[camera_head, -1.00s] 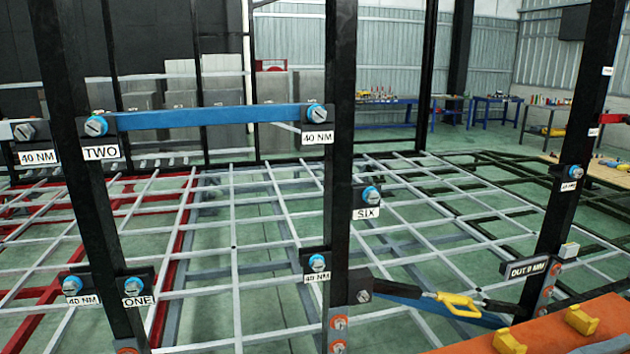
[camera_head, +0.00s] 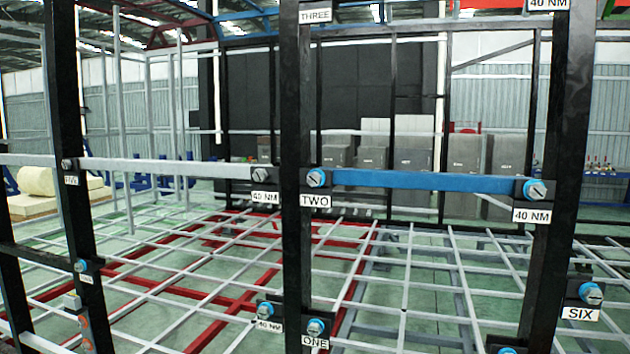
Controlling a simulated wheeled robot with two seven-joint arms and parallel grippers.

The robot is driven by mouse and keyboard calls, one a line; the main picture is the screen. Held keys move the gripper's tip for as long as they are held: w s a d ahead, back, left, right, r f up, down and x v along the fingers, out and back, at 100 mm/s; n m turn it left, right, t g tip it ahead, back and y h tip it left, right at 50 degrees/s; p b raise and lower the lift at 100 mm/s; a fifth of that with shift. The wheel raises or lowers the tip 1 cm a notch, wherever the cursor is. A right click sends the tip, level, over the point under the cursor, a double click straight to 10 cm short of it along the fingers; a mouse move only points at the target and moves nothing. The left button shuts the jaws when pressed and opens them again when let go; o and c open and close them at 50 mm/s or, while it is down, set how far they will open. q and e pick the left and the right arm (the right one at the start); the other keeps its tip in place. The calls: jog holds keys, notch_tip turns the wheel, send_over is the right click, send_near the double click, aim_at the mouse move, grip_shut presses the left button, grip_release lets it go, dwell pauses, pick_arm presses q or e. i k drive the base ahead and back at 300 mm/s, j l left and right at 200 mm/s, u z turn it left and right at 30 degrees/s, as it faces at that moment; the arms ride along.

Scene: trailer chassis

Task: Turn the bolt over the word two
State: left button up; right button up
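The bolt over the word TWO (camera_head: 315,178) has a slotted silver head with a blue ring. It sits on a dark plate on a black upright post (camera_head: 296,120), at the left end of a blue horizontal bar (camera_head: 430,181). The white label TWO (camera_head: 315,200) is just below it. Neither of my grippers shows in the head view.
Other bolts are close by: a 40 NM bolt (camera_head: 262,175) just left, a 40 NM bolt (camera_head: 536,189) right, the ONE bolt (camera_head: 315,327) below and the SIX bolt (camera_head: 590,293) lower right. A chassis lattice of grey and red bars spreads behind the posts.

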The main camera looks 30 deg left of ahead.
aim_at(316, 178)
jog(key=u, duration=1.65)
jog(key=i+l, duration=0.2)
jog(key=i, duration=0.15)
jog(key=i+l, duration=0.2)
jog(key=i, duration=0.1)
